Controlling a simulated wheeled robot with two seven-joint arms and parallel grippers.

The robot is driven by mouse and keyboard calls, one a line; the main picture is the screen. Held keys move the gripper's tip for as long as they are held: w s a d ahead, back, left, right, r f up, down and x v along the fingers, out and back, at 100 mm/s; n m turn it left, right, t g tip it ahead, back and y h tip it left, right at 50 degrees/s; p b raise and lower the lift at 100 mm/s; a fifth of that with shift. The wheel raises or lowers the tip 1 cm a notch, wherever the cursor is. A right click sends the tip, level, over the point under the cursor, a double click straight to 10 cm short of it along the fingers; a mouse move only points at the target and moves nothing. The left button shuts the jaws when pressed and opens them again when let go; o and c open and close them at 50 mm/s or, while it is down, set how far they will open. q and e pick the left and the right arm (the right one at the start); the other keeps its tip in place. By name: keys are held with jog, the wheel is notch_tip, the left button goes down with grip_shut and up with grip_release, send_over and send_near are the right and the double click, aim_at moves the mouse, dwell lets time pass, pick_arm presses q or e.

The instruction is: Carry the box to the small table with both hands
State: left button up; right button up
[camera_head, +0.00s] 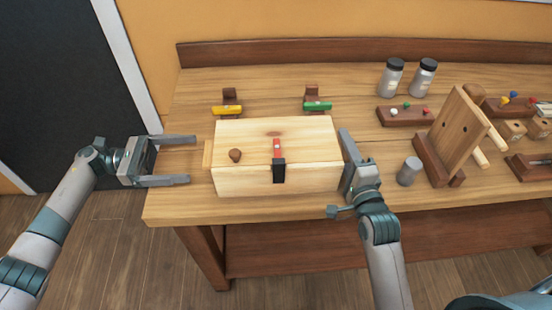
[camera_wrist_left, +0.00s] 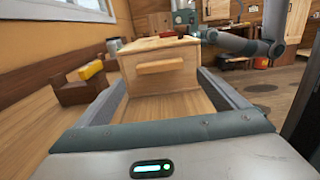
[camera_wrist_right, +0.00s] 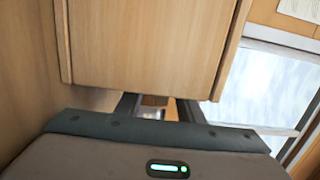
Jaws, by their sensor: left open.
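The box (camera_head: 310,180) is pale wood with a lid, a round brown knot and a red-and-black latch (camera_head: 278,160) at the front. It stands on the workbench. A bar handle (camera_head: 208,154) sticks out of its left end; it also shows in the left wrist view (camera_wrist_left: 160,66). My left gripper (camera_head: 192,159) is open, its fingers pointing at that handle with a gap left. My right gripper (camera_head: 350,160) is close against the box's right end. In the right wrist view a wooden panel (camera_wrist_right: 145,45) hides its fingertips. I cannot identify the small table.
The workbench (camera_head: 180,205) carries a yellow-topped block (camera_head: 227,110) and a green-topped block (camera_head: 318,106) behind the box. A grey cylinder (camera_head: 410,171) and a wooden stand (camera_head: 455,135) are right of my right gripper. Two jars (camera_head: 391,78) stand behind. Bare floor (camera_head: 110,250) lies front left.

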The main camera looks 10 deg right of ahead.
pick_arm(q)
jog(key=shift+s+d, duration=0.15)
jog(key=shift+d, duration=0.95)
jog(key=shift+s+d, duration=0.15)
jog(key=shift+d, duration=0.95)
pick_arm(e)
jog(key=shift+w, duration=2.2)
pick_arm(q)
jog(key=shift+c, duration=0.3)
pick_arm(e)
jog(key=shift+c, duration=0.3)
pick_arm(q)
jog(key=c, duration=1)
pick_arm(e)
grip_shut()
pick_arm(q)
jog(key=c, duration=0.8)
jog(key=shift+a, duration=0.1)
jog(key=shift+c, duration=0.2)
